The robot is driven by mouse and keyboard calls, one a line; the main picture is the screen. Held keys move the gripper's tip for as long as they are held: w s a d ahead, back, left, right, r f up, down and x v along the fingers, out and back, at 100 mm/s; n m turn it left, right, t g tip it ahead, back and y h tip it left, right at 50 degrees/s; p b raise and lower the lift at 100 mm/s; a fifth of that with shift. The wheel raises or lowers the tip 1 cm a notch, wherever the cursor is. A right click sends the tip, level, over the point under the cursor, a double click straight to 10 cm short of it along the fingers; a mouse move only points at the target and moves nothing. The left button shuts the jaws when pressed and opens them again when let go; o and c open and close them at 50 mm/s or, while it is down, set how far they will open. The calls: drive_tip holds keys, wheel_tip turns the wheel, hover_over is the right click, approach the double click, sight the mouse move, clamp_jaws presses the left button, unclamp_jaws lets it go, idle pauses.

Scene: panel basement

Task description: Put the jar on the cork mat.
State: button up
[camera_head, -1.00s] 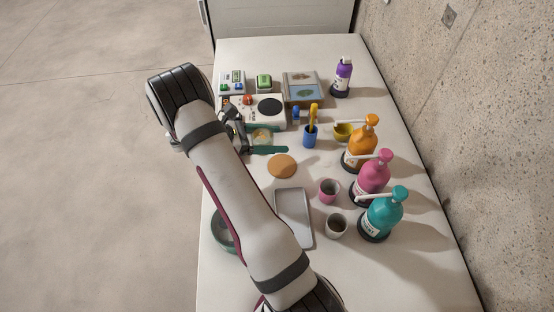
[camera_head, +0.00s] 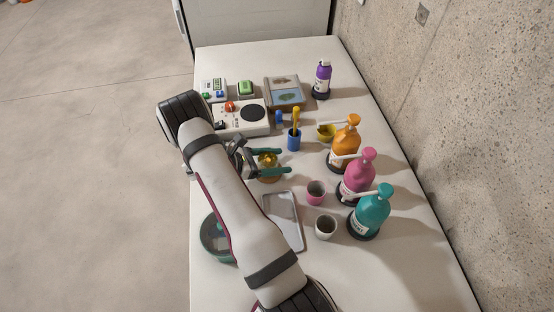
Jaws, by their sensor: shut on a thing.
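The jar (camera_head: 267,159) is small, with an amber-gold look, and shows between the green fingers of my gripper (camera_head: 269,162). My gripper is shut on it. The round cork mat (camera_head: 270,180) is mostly hidden behind the jar and fingers; only its near edge shows, just below them in the picture. The jar is over the mat, and I cannot tell whether it touches it.
A blue cup with a yellow tool (camera_head: 294,139) stands right of my gripper, with a yellow bowl (camera_head: 326,132) beyond it. A grey tray (camera_head: 285,205) lies nearer, beside a pink cup (camera_head: 316,192). Pump bottles (camera_head: 356,178) line the right side.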

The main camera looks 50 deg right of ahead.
drive_tip(key=shift+f, duration=0.1)
drive_tip(key=o, duration=1.6)
drive_tip(key=v, duration=1.2)
drive_tip(key=s+a+r+m+t+y, duration=0.1)
drive_tip(key=s+a+r+m+y, duration=0.35)
drive_tip(key=a+r, duration=0.25)
drive_tip(key=s+a+r+m+t+y, duration=0.1)
drive_tip(key=s+a+r+m+y, duration=0.2)
drive_tip(key=s+a+r+m, duration=0.3)
drive_tip(key=s+a+r+m+t+y, duration=0.1)
drive_tip(key=s+a+m+y, duration=0.1)
drive_tip(key=s+a, duration=0.1)
drive_tip(key=s+a+r+m+t+y, duration=0.1)
drive_tip(key=s+a+m+t, duration=0.1)
drive_tip(key=a, duration=0.3)
drive_tip(key=s+a+r+m+t+y, duration=0.1)
drive_tip(key=s+a+m+t+y, duration=0.1)
drive_tip(key=a, duration=0.3)
drive_tip(key=shift+s+a+r+m+y, duration=0.1)
drive_tip(key=shift+s+r+m+y, duration=0.1)
drive_tip(key=shift+s, duration=0.25)
drive_tip(key=shift+s+r+m+y, duration=0.15)
drive_tip(key=shift+s+r, duration=0.05)
drive_tip(key=shift+s, duration=0.2)
